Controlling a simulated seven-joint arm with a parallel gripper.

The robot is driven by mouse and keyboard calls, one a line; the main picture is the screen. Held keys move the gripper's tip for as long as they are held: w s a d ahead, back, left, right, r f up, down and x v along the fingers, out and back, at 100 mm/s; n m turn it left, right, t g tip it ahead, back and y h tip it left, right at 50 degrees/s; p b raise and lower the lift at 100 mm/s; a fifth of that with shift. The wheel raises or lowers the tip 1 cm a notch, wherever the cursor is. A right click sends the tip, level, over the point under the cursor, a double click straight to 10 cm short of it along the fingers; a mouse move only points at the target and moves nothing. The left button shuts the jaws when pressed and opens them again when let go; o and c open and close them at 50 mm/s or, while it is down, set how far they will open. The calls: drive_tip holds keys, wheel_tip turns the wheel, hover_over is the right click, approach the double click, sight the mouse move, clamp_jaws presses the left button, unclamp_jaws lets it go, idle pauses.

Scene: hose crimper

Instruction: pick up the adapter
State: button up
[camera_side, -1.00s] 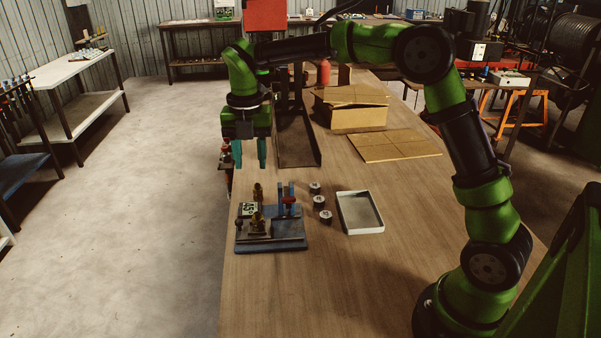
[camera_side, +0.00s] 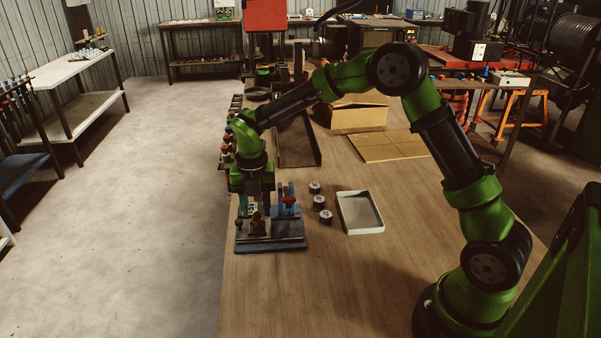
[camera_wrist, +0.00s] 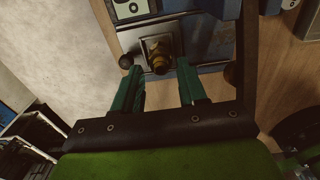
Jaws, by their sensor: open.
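A brass fitting, which looks like the adapter (camera_wrist: 158,52), stands upright on a metal plate of the blue fixture (camera_side: 285,245). In the side view a brass piece (camera_side: 258,224) shows at the fixture's front; my gripper hides the part behind it. My gripper (camera_side: 256,206) points down over the fixture's left half. In the wrist view its two teal fingers (camera_wrist: 160,80) are apart and empty, with the brass fitting ahead of and between the tips. I cannot tell whether either finger touches it.
A red knob (camera_side: 289,200) and blue uprights stand on the fixture just right of my gripper. Several small metal pucks (camera_side: 319,202) and a white tray (camera_side: 361,226) lie further right. A cardboard box (camera_side: 357,115) stands behind. The table front is clear.

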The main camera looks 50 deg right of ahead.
sight(257, 218)
wheel_tip(257, 218, down, 4)
drive_tip(key=shift+r, duration=0.15)
drive_tip(key=shift+d, duration=0.1)
clamp_jaws()
drive_tip(key=shift+r, duration=0.1)
